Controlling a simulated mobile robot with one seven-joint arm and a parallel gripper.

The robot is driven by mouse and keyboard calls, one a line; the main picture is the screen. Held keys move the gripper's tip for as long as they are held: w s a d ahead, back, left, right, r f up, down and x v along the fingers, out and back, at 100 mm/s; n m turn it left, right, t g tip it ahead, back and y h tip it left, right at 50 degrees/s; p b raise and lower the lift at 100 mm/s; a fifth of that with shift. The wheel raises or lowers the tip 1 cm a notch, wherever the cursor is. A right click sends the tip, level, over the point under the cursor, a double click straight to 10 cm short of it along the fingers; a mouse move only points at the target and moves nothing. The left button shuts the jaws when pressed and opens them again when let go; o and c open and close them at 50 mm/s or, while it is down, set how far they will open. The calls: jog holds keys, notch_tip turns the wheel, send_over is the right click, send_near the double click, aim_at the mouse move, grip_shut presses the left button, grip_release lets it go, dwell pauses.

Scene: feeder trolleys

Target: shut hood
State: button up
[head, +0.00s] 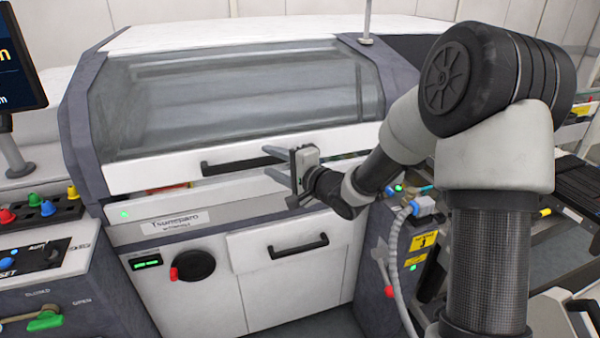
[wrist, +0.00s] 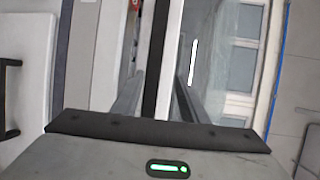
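The hood (head: 235,90) has a clear window in a dark frame and a white lower bar with a black handle (head: 228,165). It is nearly down, with a narrow gap below the bar where coloured parts show. My gripper (head: 265,160) is at the handle's right end, fingers pointing left, one above and one below it. In the wrist view my gripper (wrist: 159,78) has its fingers apart, with the black handle strip (wrist: 156,60) between them. I cannot tell whether they touch it. The hood glass (wrist: 205,45) shows at right.
Below the hood is a white front panel with a drawer handle (head: 298,247) and a black round knob (head: 195,265). A control panel with coloured buttons (head: 48,208) and a monitor (head: 20,60) stand at left. A feeder trolley (head: 560,215) is at right.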

jog(key=p+v, duration=0.1)
jog(key=v, duration=1.2)
jog(key=shift+s, duration=0.2)
jog(key=shift+d+r, duration=0.1)
